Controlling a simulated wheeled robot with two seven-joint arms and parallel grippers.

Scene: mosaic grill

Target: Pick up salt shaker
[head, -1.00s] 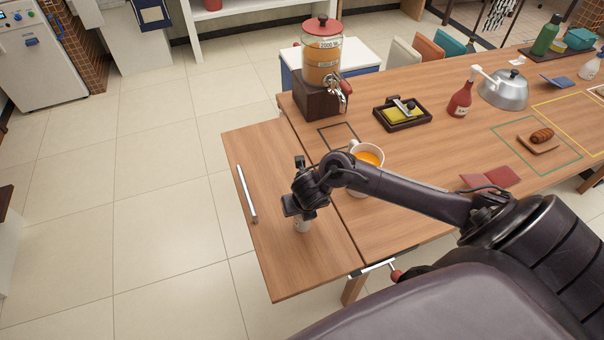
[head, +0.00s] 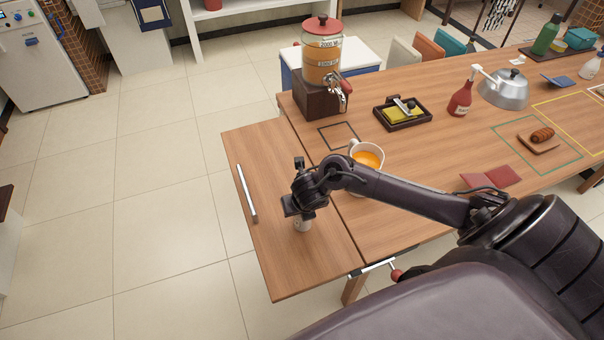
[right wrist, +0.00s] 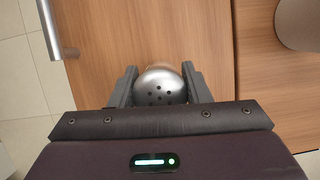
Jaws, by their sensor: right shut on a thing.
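The salt shaker (right wrist: 161,86) has a rounded silver top with several dark holes. In the right wrist view it sits between the two fingers of my right gripper (right wrist: 161,88), which is shut on it. In the head view my right gripper (head: 301,212) is over the left end of the wooden table, and the shaker's pale lower part (head: 302,224) shows just below it. I cannot tell whether the shaker touches the table. My left gripper is not in view.
A cup of orange drink (head: 367,156) stands close behind my right forearm. A drink dispenser (head: 322,65), a dark tray with a yellow item (head: 403,122) and a red bottle (head: 460,99) stand farther back. A metal handle (head: 247,194) lies along the table's left part.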

